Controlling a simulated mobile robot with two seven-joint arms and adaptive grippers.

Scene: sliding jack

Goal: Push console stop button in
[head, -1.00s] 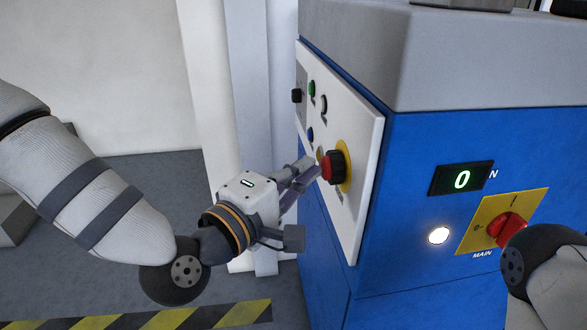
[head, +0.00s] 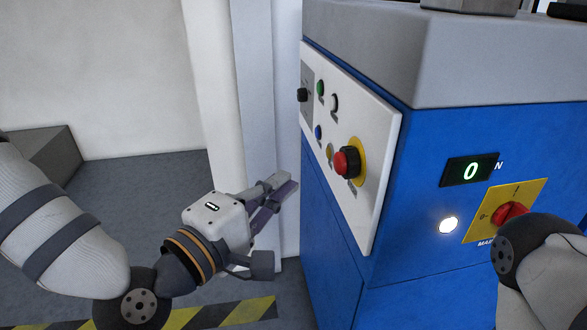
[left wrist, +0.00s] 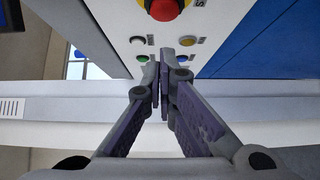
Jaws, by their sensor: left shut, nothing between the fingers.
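The console is a white panel (head: 376,200) on the left side face of the blue machine. Its stop button is a red mushroom button (head: 345,162) on a yellow disc, low on the panel. In the left wrist view the red button (left wrist: 163,8) is at the top edge, partly cut off. My left gripper (head: 288,185) is shut and empty, left of the panel and a little lower than the button, apart from it. In the left wrist view its fingertips (left wrist: 160,65) meet below the button. My right gripper is out of view; only part of my right arm shows.
The front face has a display reading 0 (head: 470,171), a lit white lamp (head: 448,224) and a red main switch (head: 510,214). A white column (head: 253,110) stands behind my gripper.

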